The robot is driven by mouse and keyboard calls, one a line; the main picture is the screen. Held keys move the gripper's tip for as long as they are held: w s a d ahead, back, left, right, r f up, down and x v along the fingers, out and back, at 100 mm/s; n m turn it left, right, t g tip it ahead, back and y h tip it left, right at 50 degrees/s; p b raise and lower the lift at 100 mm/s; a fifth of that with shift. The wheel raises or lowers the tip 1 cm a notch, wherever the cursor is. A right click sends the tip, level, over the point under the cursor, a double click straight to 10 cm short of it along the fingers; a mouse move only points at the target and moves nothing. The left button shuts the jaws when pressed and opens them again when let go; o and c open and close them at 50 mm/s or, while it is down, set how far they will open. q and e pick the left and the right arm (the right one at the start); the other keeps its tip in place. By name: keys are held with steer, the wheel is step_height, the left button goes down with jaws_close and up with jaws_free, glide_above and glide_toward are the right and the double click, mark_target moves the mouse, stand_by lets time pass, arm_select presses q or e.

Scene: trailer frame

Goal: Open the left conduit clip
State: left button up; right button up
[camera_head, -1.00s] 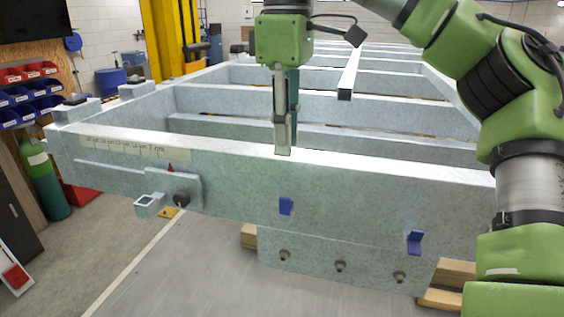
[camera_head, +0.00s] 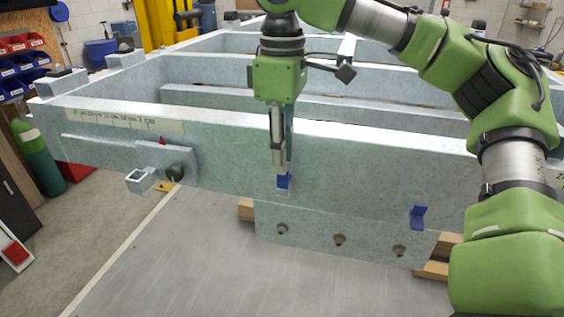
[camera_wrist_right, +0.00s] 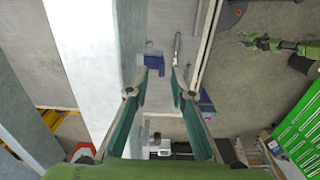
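The left conduit clip (camera_head: 284,182) is a small blue piece on the front face of the grey trailer frame (camera_head: 340,165). The right wrist view shows the blue clip (camera_wrist_right: 154,61) near the fingertip on the left of that picture. My right gripper (camera_head: 279,167) points down in front of the beam, with its tips just above the clip and partly overlapping it in the head view. In the right wrist view its two fingers (camera_wrist_right: 162,76) are apart with nothing held. Whether a finger touches the clip cannot be told. My left gripper is out of view.
A second blue clip (camera_head: 418,216) sits farther right on the same beam. A plate with bolts (camera_head: 340,240) hangs below, by wooden blocks (camera_head: 436,270). A bracket with a square tube (camera_head: 141,181) sticks out at left. The floor in front is clear.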

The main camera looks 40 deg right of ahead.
steer(key=shift+s+f, duration=0.15)
steer(key=shift+f, duration=0.35)
steer(key=shift+s+f, duration=0.1)
steer(key=shift+f, duration=0.6)
jaws_close()
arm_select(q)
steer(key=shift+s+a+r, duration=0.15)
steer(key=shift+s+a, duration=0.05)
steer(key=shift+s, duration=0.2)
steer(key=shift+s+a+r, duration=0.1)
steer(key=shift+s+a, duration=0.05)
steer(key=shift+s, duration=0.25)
arm_select(e)
steer(key=shift+a, duration=0.1)
